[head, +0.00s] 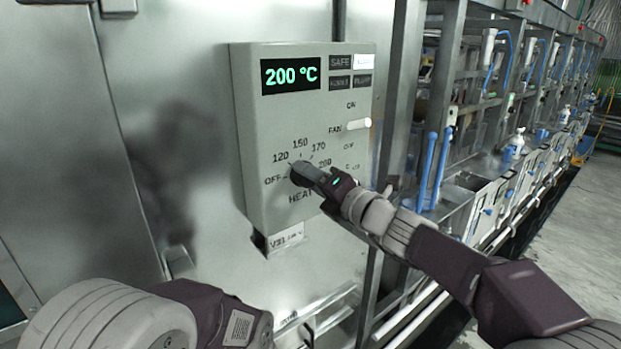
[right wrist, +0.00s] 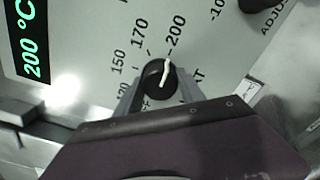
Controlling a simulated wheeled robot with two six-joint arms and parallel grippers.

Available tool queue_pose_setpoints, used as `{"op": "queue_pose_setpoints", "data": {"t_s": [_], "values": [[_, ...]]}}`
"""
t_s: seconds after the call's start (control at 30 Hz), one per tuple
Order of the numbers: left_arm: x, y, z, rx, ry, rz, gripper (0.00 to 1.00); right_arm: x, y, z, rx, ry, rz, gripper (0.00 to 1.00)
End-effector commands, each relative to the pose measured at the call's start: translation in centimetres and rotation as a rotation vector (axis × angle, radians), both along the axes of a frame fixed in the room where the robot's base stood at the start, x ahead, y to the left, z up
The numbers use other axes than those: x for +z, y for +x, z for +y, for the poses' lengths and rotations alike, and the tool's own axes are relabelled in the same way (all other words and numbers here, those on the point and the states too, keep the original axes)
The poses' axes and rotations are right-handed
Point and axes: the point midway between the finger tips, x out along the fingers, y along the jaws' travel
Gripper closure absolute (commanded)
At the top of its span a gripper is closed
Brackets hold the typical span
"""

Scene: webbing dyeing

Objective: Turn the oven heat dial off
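The grey control box (head: 255,140) hangs on the steel oven wall. Its display (head: 290,74) reads 200 °C. The heat dial, a black knob with a white pointer, shows clearly in the right wrist view (right wrist: 158,86). Its pointer is toward the 200 mark. In the head view my right gripper (head: 300,174) mostly covers the dial. In the right wrist view the fingers of my right gripper (right wrist: 160,84) are on either side of the knob and look closed on it. My left arm is low in the head view; its gripper is out of sight.
A white fan lever (head: 357,124) juts from the box above and right of the dial. One indicator (head: 364,62) is lit white at the box's top right. A small label (head: 286,238) hangs below the box. Metal frames with blue handles (head: 428,165) stand to the right.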

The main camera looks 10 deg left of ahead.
Motion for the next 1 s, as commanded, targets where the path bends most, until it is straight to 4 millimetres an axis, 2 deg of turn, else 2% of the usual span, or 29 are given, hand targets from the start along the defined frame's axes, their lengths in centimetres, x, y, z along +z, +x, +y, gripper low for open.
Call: {"op": "queue_pose_setpoints", "data": {"t_s": [0.03, 0.07, 0.47, 1.0], "values": [[0.0, 0.0, 0.0, 0.000, 0.000, 0.000, 1.00, 0.0, 0.0, 0.0, 0.001, 0.000, 0.000, 0.88], [0.0, 0.0, 0.0, 0.000, 0.000, 0.000, 1.00, -0.1, 0.0, 0.0, 0.001, 0.000, 0.000, 0.95], [-1.0, 0.0, 0.0, 0.000, 0.000, 0.000, 1.00, -0.3, -0.1, 0.0, 0.002, -0.057, -0.072, 0.94], [-4.7, 0.0, 0.0, 0.000, 0.000, 0.000, 1.00, -0.4, 0.0, 0.0, 0.001, -0.353, -0.450, 0.94]]}}
